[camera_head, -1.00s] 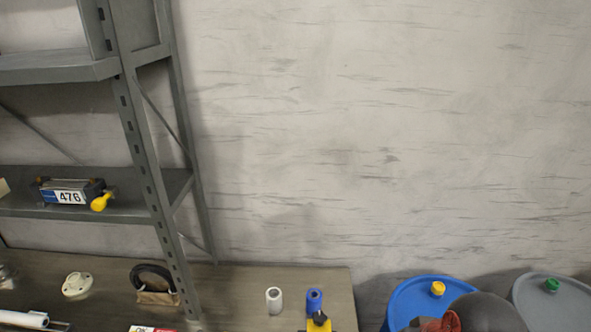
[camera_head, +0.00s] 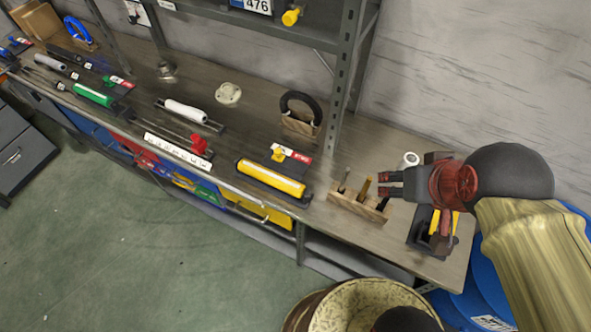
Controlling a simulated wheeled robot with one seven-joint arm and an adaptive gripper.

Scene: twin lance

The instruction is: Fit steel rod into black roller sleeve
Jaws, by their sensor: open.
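A wooden block (camera_head: 345,203) stands near the right end of the bench. A grey, steel-looking rod (camera_head: 345,179) stands upright in it, beside a brass-coloured rod (camera_head: 366,187) and a dark upright piece (camera_head: 385,204). My gripper (camera_head: 384,184) comes in from the right, with its fingers pointing left over the block's right part. It is open, with its tips just right of the brass-coloured rod and apart from the steel rod. I see no black roller sleeve that I can name for certain; the dark piece is too small to identify.
A yellow roller (camera_head: 270,178), a white roller (camera_head: 186,111) and a green roller (camera_head: 93,95) lie along the bench. A white upright cylinder (camera_head: 409,159) stands behind my gripper. A shelf post (camera_head: 344,85) rises behind the block. A black-and-yellow holder (camera_head: 432,234) is at the bench's right end.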

